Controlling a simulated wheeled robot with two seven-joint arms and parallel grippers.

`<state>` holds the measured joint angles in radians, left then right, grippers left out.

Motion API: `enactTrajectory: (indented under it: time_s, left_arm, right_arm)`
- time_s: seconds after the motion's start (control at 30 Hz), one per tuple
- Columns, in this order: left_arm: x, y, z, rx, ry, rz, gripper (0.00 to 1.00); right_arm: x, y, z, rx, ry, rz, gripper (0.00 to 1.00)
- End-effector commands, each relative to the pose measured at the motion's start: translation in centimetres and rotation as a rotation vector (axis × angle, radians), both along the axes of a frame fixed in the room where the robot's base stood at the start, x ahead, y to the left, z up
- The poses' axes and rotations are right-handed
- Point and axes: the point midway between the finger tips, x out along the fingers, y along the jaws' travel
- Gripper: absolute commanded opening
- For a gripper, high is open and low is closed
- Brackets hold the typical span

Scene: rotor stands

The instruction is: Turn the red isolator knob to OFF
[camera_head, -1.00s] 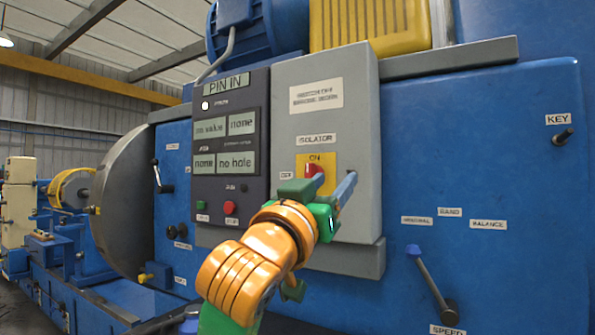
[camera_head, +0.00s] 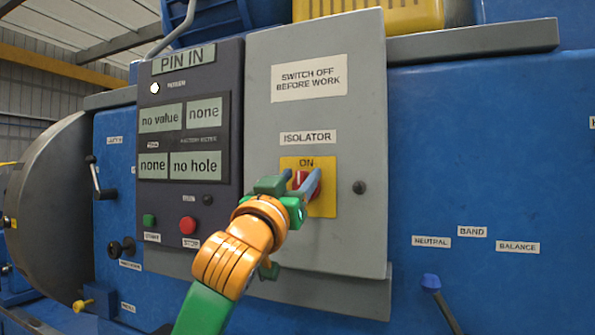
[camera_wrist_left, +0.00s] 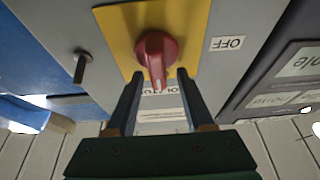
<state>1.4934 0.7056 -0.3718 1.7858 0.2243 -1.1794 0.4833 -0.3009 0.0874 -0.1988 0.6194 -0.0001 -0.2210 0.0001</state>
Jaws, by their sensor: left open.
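The red isolator knob (camera_head: 308,184) sits on a yellow plate (camera_head: 322,204) on the grey isolator box, under the word ON. In the left wrist view the knob (camera_wrist_left: 155,52) has its grip bar and white mark pointing down the picture, toward my gripper. The OFF label (camera_wrist_left: 228,43) lies to the side of the plate there. My left gripper (camera_head: 302,178) is open, with its two blue fingers at the knob. In the wrist view the fingertips (camera_wrist_left: 160,76) stand either side of the knob's lower end, with small gaps. My right gripper is not in view.
The grey box (camera_head: 350,120) carries a "SWITCH OFF BEFORE WORK" label and a dark stud (camera_head: 359,187) right of the plate. A dark panel (camera_head: 220,100) with displays, a green button (camera_head: 149,220) and a red button (camera_head: 188,225) is at the left.

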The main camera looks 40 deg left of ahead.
Motion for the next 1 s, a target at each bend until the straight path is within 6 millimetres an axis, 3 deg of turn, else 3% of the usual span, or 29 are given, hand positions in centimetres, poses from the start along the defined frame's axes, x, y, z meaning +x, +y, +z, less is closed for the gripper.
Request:
enactTrajectory:
  time_s: [0.1, 0.3, 0.67, 1.0]
  left_arm:
    - [0.0, 0.0, -0.1, 0.0, 0.0, 0.0, 0.53]
    - [0.0, 0.0, -0.1, 0.0, 0.0, -0.001, 0.0]
    - [0.0, 0.0, -0.2, -0.025, -0.005, -0.002, 0.0]
    - [-0.1, 0.2, -0.3, -0.235, -0.055, -0.005, 0.0]
  right_arm:
    - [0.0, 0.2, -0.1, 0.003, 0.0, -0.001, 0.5]
    - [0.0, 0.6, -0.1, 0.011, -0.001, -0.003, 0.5]
    - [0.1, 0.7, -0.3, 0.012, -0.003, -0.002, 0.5]
    - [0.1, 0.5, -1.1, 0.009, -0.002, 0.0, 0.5]
